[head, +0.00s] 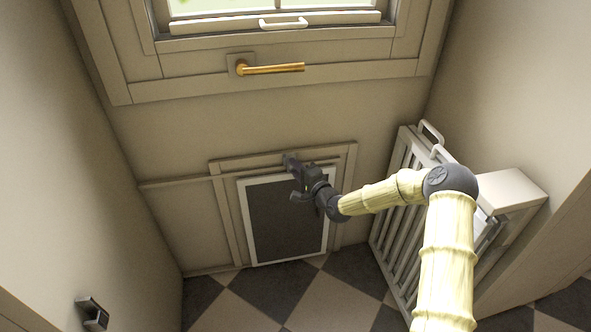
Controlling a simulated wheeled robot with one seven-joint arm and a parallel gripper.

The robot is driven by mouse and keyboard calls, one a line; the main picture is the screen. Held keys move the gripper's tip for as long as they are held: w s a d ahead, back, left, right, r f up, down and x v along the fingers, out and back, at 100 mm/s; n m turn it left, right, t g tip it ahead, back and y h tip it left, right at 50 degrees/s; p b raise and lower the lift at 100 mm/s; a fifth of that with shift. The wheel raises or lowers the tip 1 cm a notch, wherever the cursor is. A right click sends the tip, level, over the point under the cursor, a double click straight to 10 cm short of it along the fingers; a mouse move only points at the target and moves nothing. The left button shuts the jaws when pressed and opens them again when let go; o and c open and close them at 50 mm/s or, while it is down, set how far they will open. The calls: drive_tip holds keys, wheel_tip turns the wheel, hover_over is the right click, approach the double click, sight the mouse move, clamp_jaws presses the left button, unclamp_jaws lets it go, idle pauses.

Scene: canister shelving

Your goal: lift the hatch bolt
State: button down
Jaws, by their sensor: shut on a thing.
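The hatch (268,236) is a dark panel in a pale frame, low in the back wall. My gripper (295,178) is dark and sits at the hatch's top right part, in front of the upper edge of its frame. It is shut on the hatch bolt there. The bolt itself is small and mostly hidden behind the dark gripper, so I cannot tell how high it stands. The panel looks closed in its surround.
A window with a white handle (283,23) and a brass lever (272,68) are above. A slatted white gate (396,220) stands right of the hatch, near my arm. A dark bracket (93,312) is on the left wall. The checkered floor (300,300) before the hatch is clear.

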wheel_tip(320, 180, up, 3)
drive_tip(key=shift+w+f+p, duration=0.1)
drive_tip(key=shift+p, duration=0.4)
drive_tip(key=c, duration=1.4)
unclamp_jaws()
drive_tip(key=shift+o, duration=0.7)
